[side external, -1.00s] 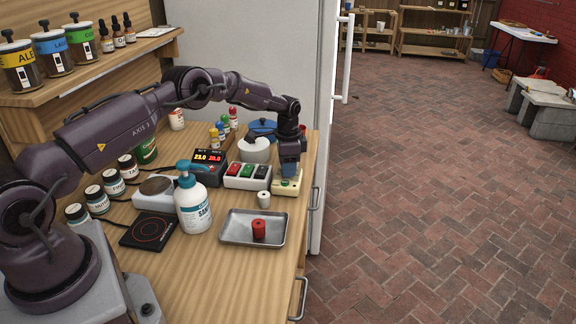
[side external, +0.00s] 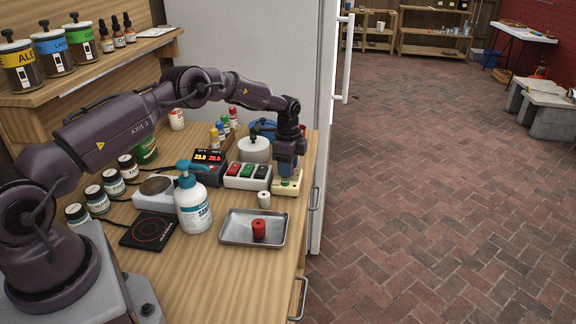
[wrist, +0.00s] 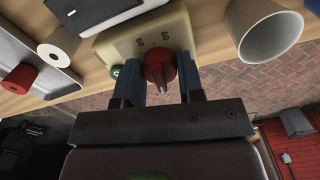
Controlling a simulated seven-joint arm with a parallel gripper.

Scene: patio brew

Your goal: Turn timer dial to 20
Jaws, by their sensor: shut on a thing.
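The timer (side external: 287,184) is a small cream box near the counter's right edge, beside the switch box. In the wrist view the timer's face (wrist: 118,42) shows the numbers 60 and 50 and a green round button (wrist: 115,71). Its red dial (wrist: 158,68) sits between the two fingers of my gripper (wrist: 160,88), which is shut on it. In the side view my gripper (side external: 288,168) points down onto the timer and hides the dial. The 20 mark is not visible, and I cannot tell the dial's exact setting.
A switch box (side external: 247,176) with red, green and black switches stands just left of the timer. A metal tray (side external: 235,236) with a red stopper (side external: 259,229) and a white stopper (side external: 264,200) lie in front. A sanitizer bottle (side external: 193,205) and a white pot (side external: 254,150) stand nearby.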

